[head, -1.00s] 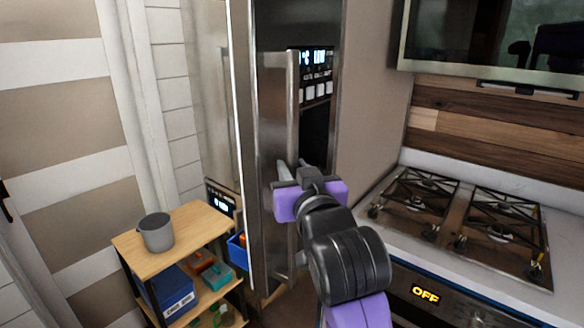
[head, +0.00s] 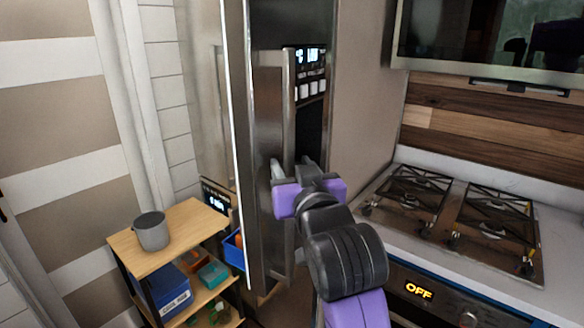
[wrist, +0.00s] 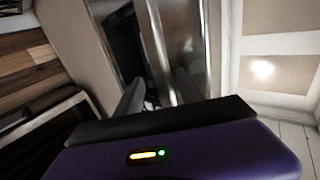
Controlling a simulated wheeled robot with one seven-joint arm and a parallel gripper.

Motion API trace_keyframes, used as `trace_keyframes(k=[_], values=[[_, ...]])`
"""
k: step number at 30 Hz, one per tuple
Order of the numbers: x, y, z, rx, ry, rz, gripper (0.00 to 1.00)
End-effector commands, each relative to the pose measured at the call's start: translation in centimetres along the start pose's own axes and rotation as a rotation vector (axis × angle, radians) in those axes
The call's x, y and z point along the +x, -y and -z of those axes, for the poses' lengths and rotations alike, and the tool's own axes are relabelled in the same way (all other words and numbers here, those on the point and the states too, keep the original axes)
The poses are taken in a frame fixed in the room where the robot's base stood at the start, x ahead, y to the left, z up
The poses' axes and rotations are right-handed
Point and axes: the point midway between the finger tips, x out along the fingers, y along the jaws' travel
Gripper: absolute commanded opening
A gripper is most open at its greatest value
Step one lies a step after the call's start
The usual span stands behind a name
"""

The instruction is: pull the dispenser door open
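The dispenser door (head: 266,215) is a tall steel fridge door with a long vertical bar handle (head: 289,105). My gripper (head: 291,166) is at the lower half of this handle. Its fingers are spread, one pale finger to the left of the bar and the other, darker one to the right and partly hidden. I cannot tell whether they touch the bar. In the wrist view a grey finger (wrist: 133,97) shows beside the steel handle (wrist: 163,50). The dispenser panel (head: 310,75), with lit display and pale buttons, is right of the handle above a dark recess.
A wooden shelf cart (head: 185,225) stands left of the fridge, with a grey pot (head: 151,231) on top and a blue bin (head: 172,288) below. A gas cooktop (head: 455,225) and white counter are on the right. A microwave (head: 490,40) hangs above.

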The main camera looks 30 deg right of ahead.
Motion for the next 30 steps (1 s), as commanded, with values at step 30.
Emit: trace_keyframes(k=[30], values=[[-7.8,-0.1,0.0,0.000,0.000,0.000,0.45]])
